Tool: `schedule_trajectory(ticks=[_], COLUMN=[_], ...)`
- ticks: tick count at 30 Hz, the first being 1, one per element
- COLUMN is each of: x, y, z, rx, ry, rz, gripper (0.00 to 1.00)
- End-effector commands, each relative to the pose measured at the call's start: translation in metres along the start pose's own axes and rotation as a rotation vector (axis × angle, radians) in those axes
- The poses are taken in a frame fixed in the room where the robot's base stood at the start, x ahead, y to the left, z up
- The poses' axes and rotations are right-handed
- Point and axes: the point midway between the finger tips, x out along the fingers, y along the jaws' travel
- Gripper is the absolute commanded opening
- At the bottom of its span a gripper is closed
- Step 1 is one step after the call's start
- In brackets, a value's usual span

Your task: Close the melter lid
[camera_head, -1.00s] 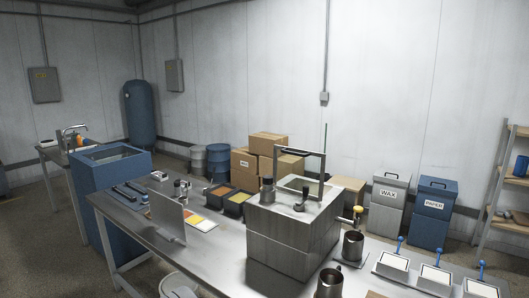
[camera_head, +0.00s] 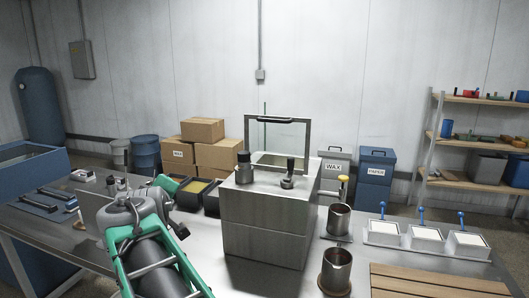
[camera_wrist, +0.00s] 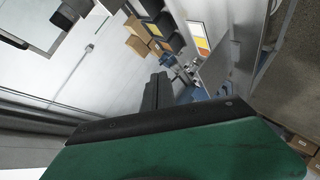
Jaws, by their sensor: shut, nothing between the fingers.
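The melter (camera_head: 268,222) is a grey steel box on the metal table, in the middle of the head view. Its framed glass lid (camera_head: 281,119) stands open, upright at the back of the box's top. Two dark knobbed fittings sit in front of the lid on the melter top. My arm enters the head view at lower left, apart from the melter. In the wrist view my gripper's dark fingers (camera_wrist: 158,80) are together, with nothing held. The fingertips cannot be made out clearly in the head view.
Two metal cups (camera_head: 337,269) stand right of the melter, near white trays (camera_head: 426,238) with blue handles. Wooden slats (camera_head: 430,281) lie at front right. Cardboard boxes (camera_head: 203,130) and a wax bin (camera_head: 334,166) stand behind the table. Space above the melter is clear.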

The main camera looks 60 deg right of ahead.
Motion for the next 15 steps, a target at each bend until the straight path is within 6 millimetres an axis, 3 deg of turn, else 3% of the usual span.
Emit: schedule_trajectory(ticks=[1,2,3,6,9,15], x=[0.032,0.037,0.039,0.029,0.016,0.022], y=[0.04,0.074,0.113,0.186,0.223,0.249], z=[0.04,0.055,0.074,0.113,0.13,0.132], rx=[-0.088,-0.153,-0.237,-0.412,-0.51,-0.535], ry=[-0.044,-0.077,-0.13,-0.273,-0.367,-0.39], rz=[0.177,0.278,0.397,0.612,0.712,0.732], gripper=[0.0,0.0,0.0,0.0,0.0,0.0])
